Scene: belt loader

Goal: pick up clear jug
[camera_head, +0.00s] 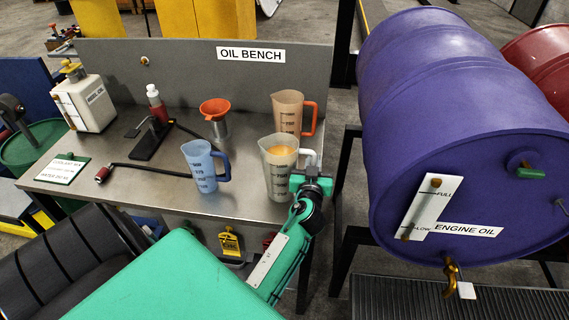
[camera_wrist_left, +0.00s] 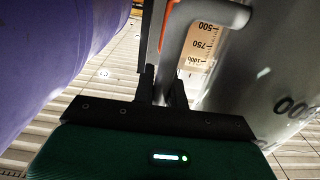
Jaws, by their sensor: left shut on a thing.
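The clear jug (camera_head: 277,181) is a translucent grey measuring jug with a pale grey handle, upright at the front right of the oil bench. Something amber shows inside its upper part. My left gripper (camera_head: 311,184) is at its right side, shut on the handle. In the left wrist view, the gripper's dark fingers (camera_wrist_left: 163,88) are on either side of the grey handle (camera_wrist_left: 178,38), with the jug's wall (camera_wrist_left: 268,75) at the right. I cannot tell whether the jug's base touches the bench. My right gripper is not in view.
An orange-handled amber jug (camera_head: 287,110) stands close behind, and a blue jug (camera_head: 201,168) stands to the left. The orange funnel (camera_head: 215,107), white oil can (camera_head: 86,103) and red bottle (camera_head: 157,103) are farther back. The purple engine oil drum (camera_head: 450,120) is at the right.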

